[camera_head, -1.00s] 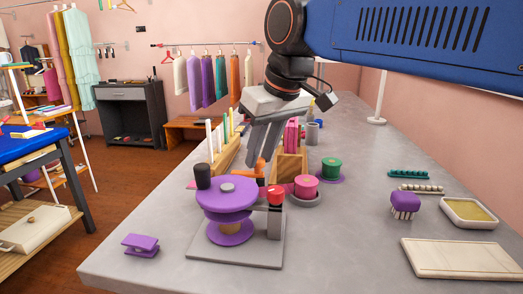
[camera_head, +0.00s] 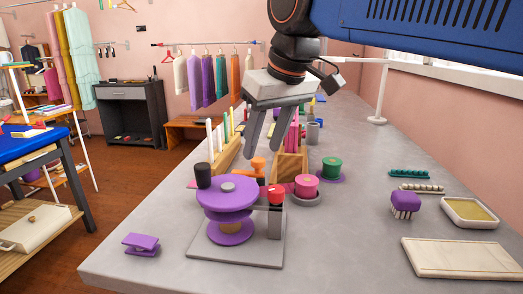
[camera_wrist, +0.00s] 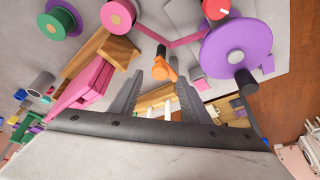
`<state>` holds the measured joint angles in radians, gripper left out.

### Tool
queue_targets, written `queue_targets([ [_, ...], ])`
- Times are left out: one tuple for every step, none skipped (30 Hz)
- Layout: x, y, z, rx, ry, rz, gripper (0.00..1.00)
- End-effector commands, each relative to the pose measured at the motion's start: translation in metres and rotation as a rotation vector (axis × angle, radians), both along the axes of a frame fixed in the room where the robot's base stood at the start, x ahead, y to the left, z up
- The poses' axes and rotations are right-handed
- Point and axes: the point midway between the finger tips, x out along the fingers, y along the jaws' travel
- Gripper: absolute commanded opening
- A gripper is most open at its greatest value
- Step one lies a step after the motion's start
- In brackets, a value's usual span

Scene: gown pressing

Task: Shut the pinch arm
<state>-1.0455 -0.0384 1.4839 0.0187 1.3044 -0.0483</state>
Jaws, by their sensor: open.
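A purple press-like device (camera_head: 228,190) stands on a grey base plate (camera_head: 250,250), with a black knob (camera_head: 204,175) and a red-topped grey post (camera_head: 275,195). An orange knob (camera_head: 257,165) shows just behind the purple disc. In the wrist view the orange knob (camera_wrist: 163,68) lies close to a bent pink bar (camera_wrist: 190,40), beside the purple disc (camera_wrist: 236,55). I cannot tell for sure which part is the pinch arm. My gripper (camera_head: 261,150) is open and points down above the orange knob; in the wrist view the knob appears between its fingers (camera_wrist: 161,72), apparently untouched.
A wooden rack (camera_head: 228,150) with upright sticks stands left of my gripper and a wooden block (camera_head: 290,165) with pink pieces right of it. Pink (camera_head: 306,186) and green (camera_head: 331,168) spools stand nearby.

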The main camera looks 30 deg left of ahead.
Motion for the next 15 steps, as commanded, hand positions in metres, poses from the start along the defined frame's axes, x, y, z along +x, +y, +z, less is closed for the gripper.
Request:
queue_targets([
  [-0.001, -0.003, 0.01, 0.004, -0.002, 0.0, 0.43],
  [-0.003, -0.005, 0.016, 0.004, -0.002, 0.0, 0.43],
  [-0.004, -0.008, 0.024, 0.004, -0.002, 0.0, 0.43],
  [-0.005, -0.01, 0.029, 0.004, -0.002, 0.0, 0.43],
  [-0.006, -0.012, 0.034, 0.004, -0.002, 0.0, 0.43],
  [-0.007, -0.015, 0.042, 0.004, -0.002, 0.0, 0.43],
  [-0.009, -0.017, 0.047, 0.004, -0.002, 0.0, 0.43],
  [-0.01, -0.019, 0.053, 0.004, -0.002, 0.0, 0.43],
  [-0.011, -0.022, 0.06, 0.004, -0.002, 0.0, 0.43],
  [-0.012, -0.023, 0.066, 0.004, -0.002, 0.0, 0.43],
  [-0.013, -0.025, 0.072, 0.004, -0.002, 0.0, 0.43],
  [-0.014, -0.028, 0.079, 0.003, -0.001, 0.0, 0.43],
  [-0.015, -0.03, 0.084, 0.004, -0.002, 0.0, 0.43],
  [-0.016, -0.032, 0.089, 0.003, -0.001, 0.0, 0.43],
  [-0.018, -0.034, 0.096, 0.004, -0.002, 0.0, 0.43],
])
